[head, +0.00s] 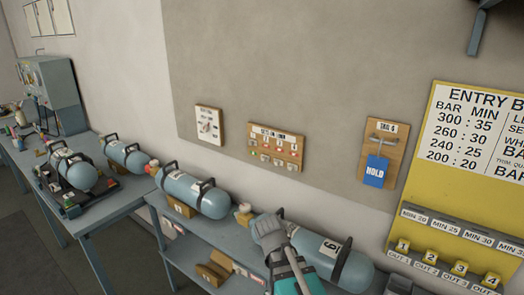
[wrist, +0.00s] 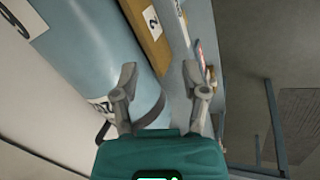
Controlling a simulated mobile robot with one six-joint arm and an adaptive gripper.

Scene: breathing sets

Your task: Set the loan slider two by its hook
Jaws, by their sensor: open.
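The wooden loan board (head: 275,147) hangs on the grey wall panel, with a white title strip along its top. It carries small red and white tags and a lower row of small coloured pieces, too small to tell which is slider two or its hook. My gripper (head: 266,226) is well below the board, over the near bench by a blue cylinder marked 6 (head: 335,258). In the wrist view my gripper (wrist: 162,88) has its two fingers apart, with nothing held between them. The loan board is not in the wrist view.
Blue cylinders (head: 196,192) lie along the bench edge below the board. A wooden board with a blue HOLD tag (head: 376,171) hangs to the right, beside the yellow entry board (head: 462,150). A white notice (head: 209,124) hangs to the left. The wall between is bare.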

